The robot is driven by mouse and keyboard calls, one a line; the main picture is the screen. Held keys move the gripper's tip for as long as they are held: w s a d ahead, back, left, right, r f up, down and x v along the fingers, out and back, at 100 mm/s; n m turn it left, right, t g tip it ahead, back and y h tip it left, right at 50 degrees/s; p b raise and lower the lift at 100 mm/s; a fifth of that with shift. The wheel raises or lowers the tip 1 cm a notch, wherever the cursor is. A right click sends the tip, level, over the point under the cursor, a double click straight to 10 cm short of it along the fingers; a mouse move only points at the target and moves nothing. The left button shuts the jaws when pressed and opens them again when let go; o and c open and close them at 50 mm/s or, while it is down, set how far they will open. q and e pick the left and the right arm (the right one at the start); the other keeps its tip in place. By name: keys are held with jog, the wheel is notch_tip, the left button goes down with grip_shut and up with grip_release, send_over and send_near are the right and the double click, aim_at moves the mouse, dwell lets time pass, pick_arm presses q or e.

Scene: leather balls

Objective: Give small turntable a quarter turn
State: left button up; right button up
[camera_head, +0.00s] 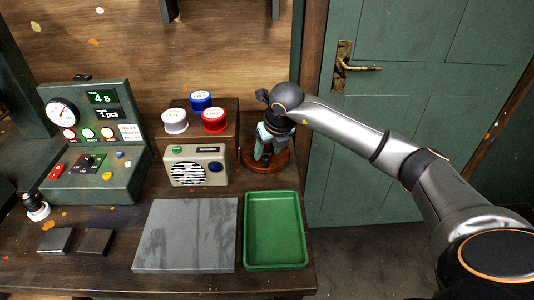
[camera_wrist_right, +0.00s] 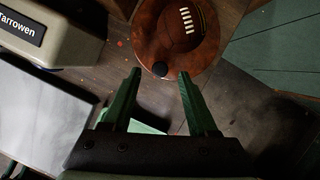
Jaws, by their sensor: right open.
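The small turntable is a round reddish-brown wooden disc (camera_head: 282,162) at the back right of the bench. In the right wrist view the turntable (camera_wrist_right: 147,32) carries a brown leather ball (camera_wrist_right: 185,28) with white lacing. A small black knob (camera_wrist_right: 160,69) sits at the turntable's near edge. My right gripper (camera_head: 264,152) is above the turntable and hides much of it in the head view. In the right wrist view my right gripper (camera_wrist_right: 161,74) is open, its green fingertips to either side of the knob, apart from it. My left gripper is not in view.
A green tray (camera_head: 247,235) and a grey slab (camera_head: 185,235) lie in front. A green control console (camera_head: 95,150) stands left. A green door (camera_head: 420,100) is at right.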

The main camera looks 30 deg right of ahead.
jog(key=shift+x, duration=1.4)
jog(key=shift+c, duration=0.2)
grip_shut()
jog(key=shift+r, duration=0.1)
